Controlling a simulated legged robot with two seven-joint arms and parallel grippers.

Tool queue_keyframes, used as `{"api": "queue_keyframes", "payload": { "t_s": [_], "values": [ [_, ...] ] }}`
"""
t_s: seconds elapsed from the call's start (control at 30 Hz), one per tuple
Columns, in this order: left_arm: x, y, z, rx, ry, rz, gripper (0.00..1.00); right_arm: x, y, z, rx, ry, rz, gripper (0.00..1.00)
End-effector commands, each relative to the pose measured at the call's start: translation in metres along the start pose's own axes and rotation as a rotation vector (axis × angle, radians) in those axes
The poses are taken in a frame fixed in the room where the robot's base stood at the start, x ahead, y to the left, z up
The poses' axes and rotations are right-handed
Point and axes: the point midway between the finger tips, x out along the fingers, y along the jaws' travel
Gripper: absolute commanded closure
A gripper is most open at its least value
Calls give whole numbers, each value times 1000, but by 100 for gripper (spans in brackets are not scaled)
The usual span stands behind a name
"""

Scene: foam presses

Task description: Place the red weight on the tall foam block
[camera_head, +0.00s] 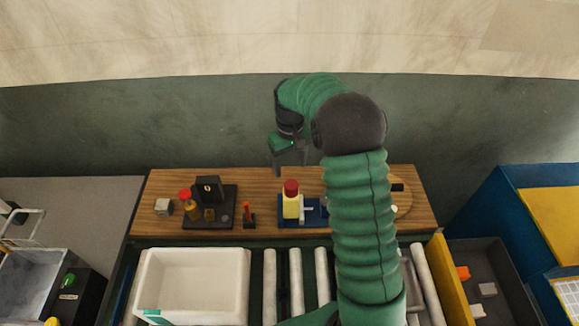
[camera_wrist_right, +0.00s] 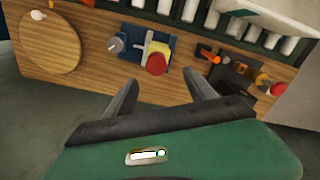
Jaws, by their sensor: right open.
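A yellow block (camera_head: 291,207), which looks like the tall foam block, stands upright on a blue base (camera_head: 314,217) on the wooden shelf. The red weight (camera_head: 291,187) appears to rest on top of it. In the right wrist view the red weight (camera_wrist_right: 156,64) overlaps the near end of the yellow block (camera_wrist_right: 159,47). My right gripper (camera_head: 289,158) is open and empty, behind and above the shelf's back edge, apart from the weight. Its two fingers (camera_wrist_right: 164,86) show spread in the wrist view, pointing towards the weight. My left gripper is not in view.
A black press (camera_head: 208,221) with a red-topped item (camera_head: 184,194) stands left on the shelf, with an orange-red piece (camera_head: 248,210) between. A round wooden board (camera_wrist_right: 48,41) lies at the other end. A white bin (camera_head: 191,281) and rollers (camera_head: 296,283) lie in front.

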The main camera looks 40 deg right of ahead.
Motion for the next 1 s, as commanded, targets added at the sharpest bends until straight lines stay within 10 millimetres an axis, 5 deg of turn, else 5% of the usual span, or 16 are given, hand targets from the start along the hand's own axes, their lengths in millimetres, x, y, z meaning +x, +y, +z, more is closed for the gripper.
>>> {"api": "queue_keyframes", "payload": {
  "t_s": [0.13,0.23,0.4,0.5,0.67,1.0],
  "values": [
    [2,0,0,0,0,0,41,-9,-15,5,-17,11,3,36],
    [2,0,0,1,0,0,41,-7,-56,26,-60,46,9,36],
    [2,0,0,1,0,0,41,4,-137,100,-154,147,8,36],
    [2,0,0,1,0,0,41,12,-166,145,-198,195,-4,36],
    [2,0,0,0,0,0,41,22,-179,182,-227,231,-19,36],
    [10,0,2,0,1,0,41,33,-177,184,-226,231,-23,36]
  ]
}}
